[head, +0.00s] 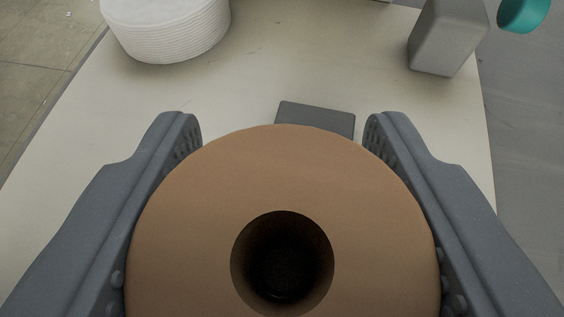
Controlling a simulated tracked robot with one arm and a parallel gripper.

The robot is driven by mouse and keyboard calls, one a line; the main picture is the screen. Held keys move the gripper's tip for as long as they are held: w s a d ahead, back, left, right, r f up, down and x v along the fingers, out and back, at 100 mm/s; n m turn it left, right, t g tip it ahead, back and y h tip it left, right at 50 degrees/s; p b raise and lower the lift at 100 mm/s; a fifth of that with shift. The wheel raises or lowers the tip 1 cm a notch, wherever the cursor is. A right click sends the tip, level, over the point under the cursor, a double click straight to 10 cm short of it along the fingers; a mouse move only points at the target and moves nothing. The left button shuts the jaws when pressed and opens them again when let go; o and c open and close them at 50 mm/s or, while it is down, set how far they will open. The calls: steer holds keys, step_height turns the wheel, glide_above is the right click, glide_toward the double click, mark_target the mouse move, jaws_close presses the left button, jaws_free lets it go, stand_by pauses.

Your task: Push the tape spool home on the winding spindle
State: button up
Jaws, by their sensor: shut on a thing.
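A brown tape spool (185,225) with a round hole in its middle fills the lower centre of the head view. My gripper (280,128) is shut on it, with one grey finger against each side. The hole is dark inside, and I cannot tell whether a spindle sits in it. A dark grey flat piece (316,118) shows just beyond the spool's far edge, and the spool hides the rest of it. I cannot make out the winding spindle for certain.
A pale table top (260,85) lies beneath. A white ribbed round thing (165,28) stands at the far left. A grey block (447,38) stands at the far right, with a teal round piece (524,12) beside it. The table between them is clear.

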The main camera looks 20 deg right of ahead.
steer(key=shift+f, duration=0.85)
steer(key=o, duration=1)
steer(key=shift+o, duration=0.2)
steer(key=shift+a+r, duration=0.1)
steer(key=p+v, duration=0.1)
steer(key=v, duration=1.2)
steer(key=shift+s+p, duration=0.3)
steer(key=shift+p, duration=0.1)
steer(key=shift+a+r, duration=0.15)
